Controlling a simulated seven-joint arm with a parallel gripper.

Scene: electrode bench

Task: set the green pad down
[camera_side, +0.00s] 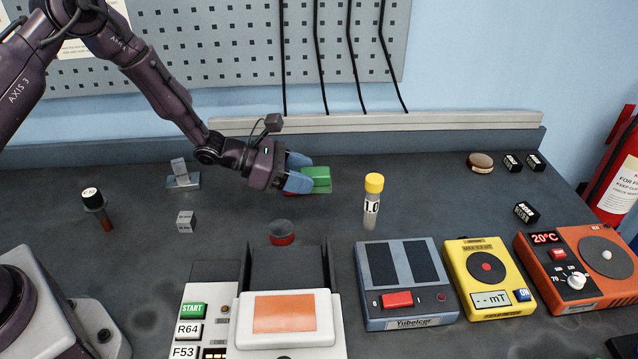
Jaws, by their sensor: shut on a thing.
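The green pad (318,174) is a small green block in the middle of the bench's back half. My gripper (300,173) reaches it from the left and is shut on it, with blue fingertips on its far and near sides. The pad's left end is hidden between the fingers. A thin green edge shows under the block near the bench top. I cannot tell whether the pad touches the bench or is held just above it.
A yellow-capped vial (371,202) stands close to the right of the pad.

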